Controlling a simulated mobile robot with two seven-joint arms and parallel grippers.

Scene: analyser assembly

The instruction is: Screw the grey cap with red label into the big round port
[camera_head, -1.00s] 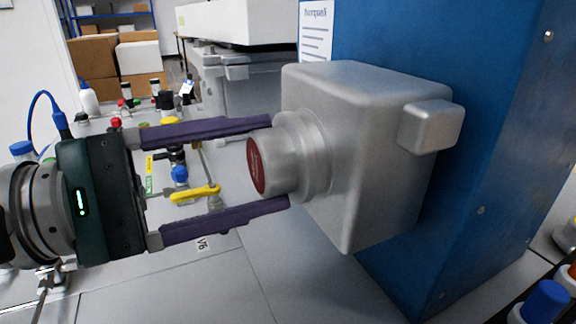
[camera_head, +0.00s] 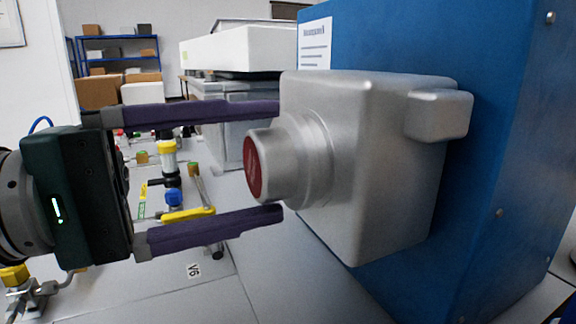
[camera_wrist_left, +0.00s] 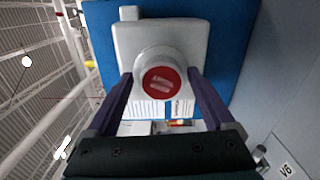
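The grey cap with the red label (camera_head: 271,166) sits at the round collar of the big port (camera_head: 316,160), on the front of a silver housing (camera_head: 390,185). Its label faces my left gripper (camera_head: 281,161). That gripper is open, with one purple finger above the cap and one below in the head view. Gaps show between the fingers and the cap there. In the left wrist view the cap (camera_wrist_left: 161,82) lies between the two fingers (camera_wrist_left: 160,88). How deep the cap is seated in the port cannot be told. My right gripper is not in view.
The housing is fixed to a blue analyser body (camera_head: 480,200). Behind the fingers stand valves with a yellow handle (camera_head: 187,214) and small bottles on the grey table (camera_head: 215,285). A white-topped machine (camera_head: 235,48) and blue shelves (camera_head: 118,48) are farther back.

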